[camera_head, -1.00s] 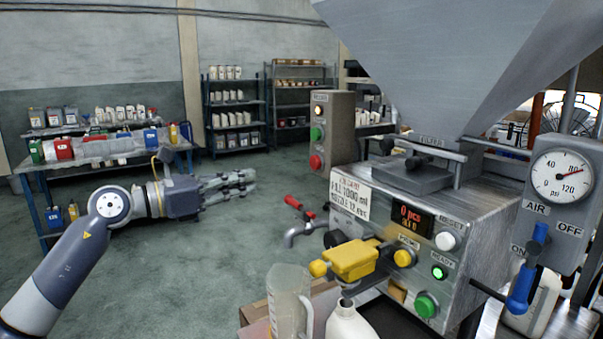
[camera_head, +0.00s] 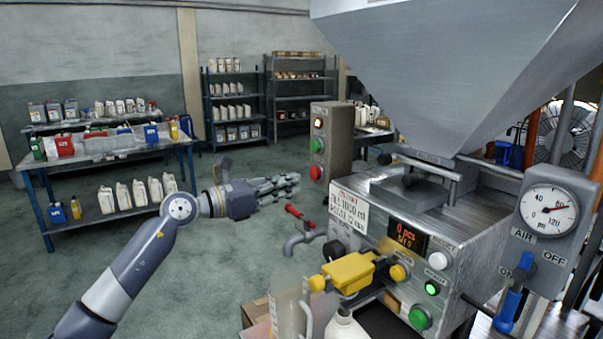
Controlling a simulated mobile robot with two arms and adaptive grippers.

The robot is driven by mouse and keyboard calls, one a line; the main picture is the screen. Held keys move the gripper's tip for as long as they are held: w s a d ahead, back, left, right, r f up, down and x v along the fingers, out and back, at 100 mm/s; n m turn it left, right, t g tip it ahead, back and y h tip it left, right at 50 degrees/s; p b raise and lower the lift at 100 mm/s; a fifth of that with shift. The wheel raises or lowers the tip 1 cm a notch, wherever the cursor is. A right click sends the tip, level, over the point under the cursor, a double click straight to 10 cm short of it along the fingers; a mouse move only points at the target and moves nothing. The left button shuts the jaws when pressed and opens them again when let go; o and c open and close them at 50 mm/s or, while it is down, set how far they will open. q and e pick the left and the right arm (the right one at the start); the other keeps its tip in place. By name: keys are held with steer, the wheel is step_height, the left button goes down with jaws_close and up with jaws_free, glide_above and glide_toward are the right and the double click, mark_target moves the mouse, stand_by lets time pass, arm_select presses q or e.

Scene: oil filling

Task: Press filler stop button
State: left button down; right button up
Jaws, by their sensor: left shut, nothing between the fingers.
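A grey control box (camera_head: 340,139) stands at the left rear of the filler and carries a small lit lamp, a green button (camera_head: 317,146) and, lowest, a red button (camera_head: 315,172). The filler's front panel (camera_head: 375,225) has a lit display, a white reset button (camera_head: 438,261), a yellow knob, a lit green lamp and a larger green button (camera_head: 419,318). My left gripper (camera_head: 296,184) is shut and empty, pointing right. In the picture it lies just left of and slightly below the red button, apart from it. My right gripper is not in view.
A red-handled valve (camera_head: 296,214) and a grey spout (camera_head: 302,238) jut out left of the filler, below my left gripper. A yellow nozzle block (camera_head: 348,272) sits above a white bottle (camera_head: 345,328). A clear jug (camera_head: 288,312) stands beside it. Open floor lies to the left.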

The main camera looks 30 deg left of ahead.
mark_target(313, 179)
arm_select(q)
steer(key=shift+p+x, duration=0.6)
steer(key=shift+x, duration=1.3)
